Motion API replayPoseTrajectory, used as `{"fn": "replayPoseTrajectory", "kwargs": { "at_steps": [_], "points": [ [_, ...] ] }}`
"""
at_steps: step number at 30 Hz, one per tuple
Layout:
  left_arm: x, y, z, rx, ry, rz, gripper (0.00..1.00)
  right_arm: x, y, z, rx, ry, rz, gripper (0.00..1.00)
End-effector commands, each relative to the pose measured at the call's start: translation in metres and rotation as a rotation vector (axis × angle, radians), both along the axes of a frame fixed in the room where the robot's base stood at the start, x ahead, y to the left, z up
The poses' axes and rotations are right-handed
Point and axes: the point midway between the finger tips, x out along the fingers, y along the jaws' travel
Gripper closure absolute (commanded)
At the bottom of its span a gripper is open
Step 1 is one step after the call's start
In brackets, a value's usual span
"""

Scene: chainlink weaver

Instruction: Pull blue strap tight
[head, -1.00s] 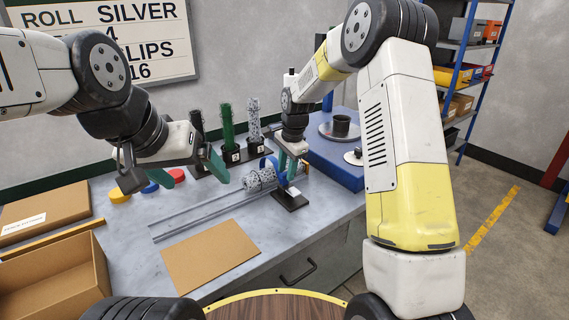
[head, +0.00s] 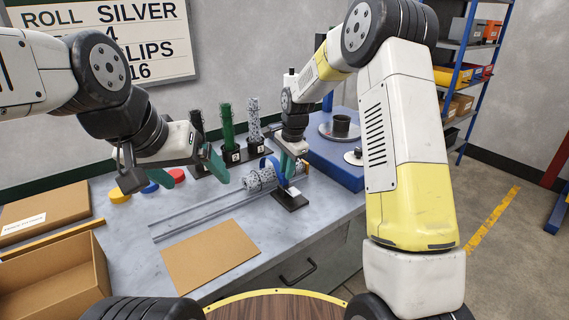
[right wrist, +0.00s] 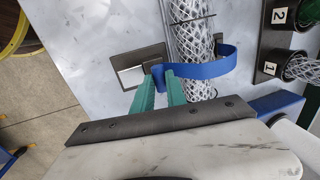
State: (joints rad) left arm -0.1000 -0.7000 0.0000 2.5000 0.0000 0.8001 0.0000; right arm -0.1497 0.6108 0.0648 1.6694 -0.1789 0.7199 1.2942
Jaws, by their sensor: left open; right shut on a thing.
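The blue strap (right wrist: 212,70) loops over a silver chain-link mesh roll (right wrist: 190,30) in the right wrist view. My right gripper (right wrist: 160,78) is shut on the strap's end beside the roll, close to a dark plate with a grey metal face (right wrist: 130,70). In the head view, the strap (head: 264,161) arches by the mesh roll (head: 258,181), and my right gripper (head: 289,172) is above the dark base plate (head: 291,202). My left gripper (head: 212,163) is open and empty, above the bench to the left of the roll.
Two long rails (head: 195,219) run left from the roll. A brown cardboard sheet (head: 210,256) lies in front. Upright mesh rolls (head: 227,125) stand behind in black holders. A blue platform (head: 335,165) is at the right, an open box (head: 55,275) at the left.

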Motion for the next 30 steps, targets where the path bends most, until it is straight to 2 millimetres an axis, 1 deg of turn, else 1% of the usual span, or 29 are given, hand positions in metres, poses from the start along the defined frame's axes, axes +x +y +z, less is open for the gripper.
{"fn": "replayPoseTrajectory", "kwargs": {
  "at_steps": [17, 19, 20, 23, 27, 30],
  "points": [
    [0.0, 0.0, 0.0, 0.0, 0.0, 0.0, 0.11, 0.0, 0.0, 0.0, 0.001, -0.001, 0.0, 1.0],
    [0.0, 0.0, 0.0, 0.0, 0.0, 0.0, 0.11, 0.0, 0.0, 0.003, 0.0, -0.002, 0.0, 1.0],
    [0.0, 0.0, 0.0, 0.0, 0.0, 0.0, 0.11, 0.001, 0.001, 0.006, 0.0, -0.002, 0.0, 1.0],
    [0.0, 0.0, 0.0, 0.0, 0.0, 0.0, 0.11, 0.001, 0.001, 0.024, -0.001, -0.005, 0.002, 1.0],
    [0.0, 0.0, 0.0, 0.0, 0.0, 0.0, 0.11, 0.002, 0.001, 0.062, 0.0, -0.008, 0.001, 1.0],
    [0.0, 0.0, 0.0, 0.0, 0.0, 0.0, 0.11, 0.001, 0.001, 0.084, 0.002, -0.006, 0.001, 1.0]
  ]
}}
